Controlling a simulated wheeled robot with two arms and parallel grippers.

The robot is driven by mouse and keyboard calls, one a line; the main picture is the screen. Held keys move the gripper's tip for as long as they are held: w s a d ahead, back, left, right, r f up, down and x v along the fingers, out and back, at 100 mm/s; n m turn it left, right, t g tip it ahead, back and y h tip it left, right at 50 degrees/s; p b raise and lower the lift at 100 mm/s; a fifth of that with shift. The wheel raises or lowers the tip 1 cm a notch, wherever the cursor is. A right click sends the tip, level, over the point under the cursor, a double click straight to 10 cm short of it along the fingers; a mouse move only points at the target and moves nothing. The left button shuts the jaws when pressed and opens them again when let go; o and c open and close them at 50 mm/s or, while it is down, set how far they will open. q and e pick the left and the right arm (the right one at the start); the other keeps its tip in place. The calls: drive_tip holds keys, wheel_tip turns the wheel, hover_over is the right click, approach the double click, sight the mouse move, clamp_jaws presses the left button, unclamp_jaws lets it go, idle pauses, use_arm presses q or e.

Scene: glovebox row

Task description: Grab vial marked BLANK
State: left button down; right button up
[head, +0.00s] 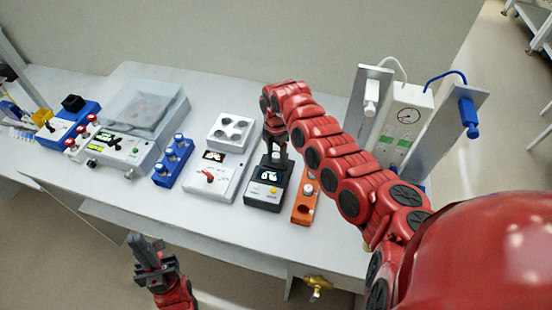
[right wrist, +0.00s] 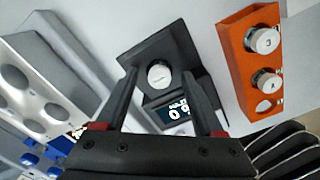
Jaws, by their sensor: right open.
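No label reading BLANK can be made out in either view. In the right wrist view, a white-capped vial (right wrist: 159,75) stands in the black instrument (right wrist: 140,58), between the fingers of my right gripper (right wrist: 172,90), which is open with a gap on both sides of the cap. In the head view my right gripper (head: 275,146) is above the back of the black instrument (head: 266,192). The orange rack (right wrist: 235,62) beside it holds two white-capped vials (right wrist: 264,40) with small marks. My left gripper (head: 148,252) is low, in front of the bench; its jaw gap is unclear.
Left of the black instrument are a white device with a red knob (head: 226,178), a white block with round wells (head: 231,131) and a blue rack (head: 173,162). A gauge unit (head: 405,118) stands at the right. The bench front (head: 150,205) is clear.

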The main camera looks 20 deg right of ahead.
clamp_jaws()
idle(0.3)
